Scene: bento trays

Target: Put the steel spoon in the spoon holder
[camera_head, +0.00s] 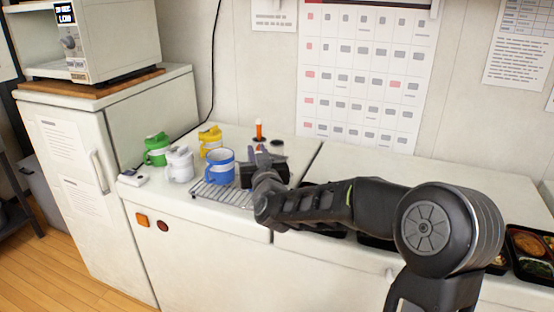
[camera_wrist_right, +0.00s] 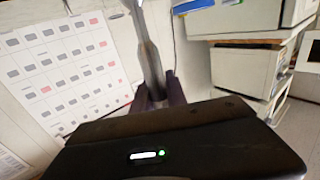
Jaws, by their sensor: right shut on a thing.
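My right gripper (camera_head: 261,155) reaches in from the right over the back of the counter, beside the blue cup. In the right wrist view its fingers (camera_wrist_right: 160,93) are shut on a long grey piece, the steel spoon (camera_wrist_right: 149,55), which points away from the gripper. In the head view the spoon is too small to make out. A small dark-topped container (camera_head: 277,148) and an upright orange-topped item (camera_head: 259,130) stand just behind the gripper. I cannot tell which thing is the spoon holder; the arm hides part of this spot. My left gripper is out of view.
Green (camera_head: 157,149), white (camera_head: 180,164), yellow (camera_head: 211,141) and blue (camera_head: 220,170) cups stand left of the gripper. A wire rack (camera_head: 218,194) lies in front. Filled bento trays (camera_head: 531,242) are at the far right. A wall with a calendar (camera_head: 365,75) is behind.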

